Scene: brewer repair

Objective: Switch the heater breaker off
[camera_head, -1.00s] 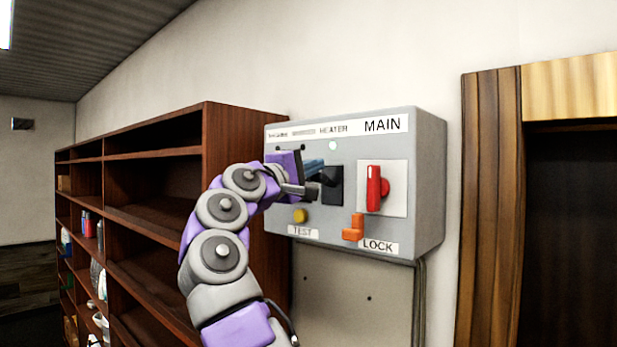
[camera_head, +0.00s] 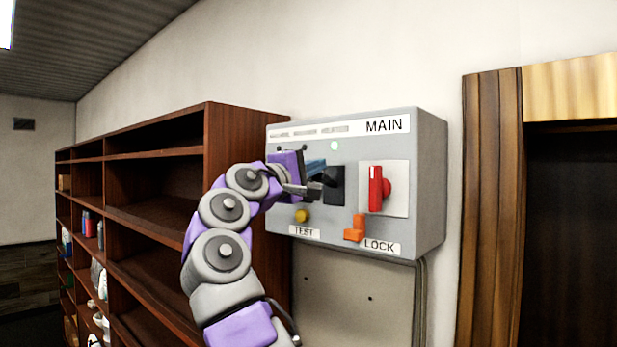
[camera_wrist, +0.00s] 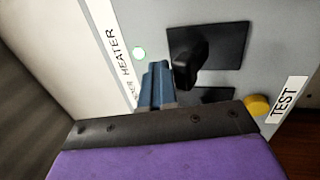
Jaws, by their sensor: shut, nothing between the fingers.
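The heater breaker is a black lever (camera_head: 331,176) on a black plate (camera_head: 338,192), below the HEATER label and a pale green lamp (camera_head: 334,145) on the grey panel. In the wrist view the lever (camera_wrist: 190,64) stands out from its plate (camera_wrist: 222,42), and the lit green lamp (camera_wrist: 140,53) shows at left. My gripper (camera_head: 316,167) is shut and empty, with its blue fingers pointing at the panel. In the wrist view the fingertips (camera_wrist: 157,72) are just beside the lever; I cannot tell whether they touch it.
The panel (camera_head: 431,180) also carries a red MAIN handle (camera_head: 376,188), an orange LOCK piece (camera_head: 355,229) and a yellow TEST button (camera_head: 302,215). Another black plate (camera_wrist: 217,94) is partly hidden by my gripper. A wooden shelf (camera_head: 225,150) stands left, a door frame (camera_head: 490,210) right.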

